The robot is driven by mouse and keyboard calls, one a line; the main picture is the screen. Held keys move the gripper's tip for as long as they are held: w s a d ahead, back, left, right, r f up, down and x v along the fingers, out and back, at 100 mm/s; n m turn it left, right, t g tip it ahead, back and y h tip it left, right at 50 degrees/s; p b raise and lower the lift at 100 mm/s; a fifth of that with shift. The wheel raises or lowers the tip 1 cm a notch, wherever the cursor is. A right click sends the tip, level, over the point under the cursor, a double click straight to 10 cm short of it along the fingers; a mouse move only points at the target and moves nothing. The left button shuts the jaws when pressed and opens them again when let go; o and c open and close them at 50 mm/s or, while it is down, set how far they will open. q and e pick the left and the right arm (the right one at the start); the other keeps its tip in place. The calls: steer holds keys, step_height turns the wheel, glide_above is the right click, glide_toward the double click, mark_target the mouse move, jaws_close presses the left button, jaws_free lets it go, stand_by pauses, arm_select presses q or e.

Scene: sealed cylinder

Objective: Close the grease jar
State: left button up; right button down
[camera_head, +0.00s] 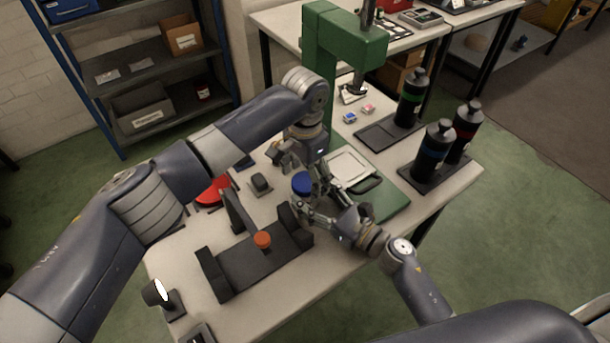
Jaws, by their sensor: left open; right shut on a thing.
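A round blue lid-like top (302,183), which I take to be the grease jar's, shows near the middle of the table. The body below it is mostly hidden by my grippers. My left gripper (307,171) comes down from above with its fingers spread open around or just above the blue top; contact cannot be told. My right gripper (304,205) reaches in from the lower right and is shut on the thing just below the blue top, probably the jar body. Whether the lid sits fully on the jar cannot be seen.
A black fixture (252,272) with an orange knob (262,240) stands in front. A green press (345,45) rises behind. Black bottles (433,148) stand at the right on dark trays. A red dish (212,192) lies left. The front right table strip (330,262) is clear.

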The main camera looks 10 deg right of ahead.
arm_select(q)
step_height(320, 180, up, 12)
stand_by(0.5)
arm_select(e)
steer(key=shift+c, duration=2.3)
jaws_free()
steer(key=v, duration=1.2)
arm_select(q)
steer(key=shift+s+f, duration=0.1)
arm_select(e)
steer(key=shift+d, duration=0.1)
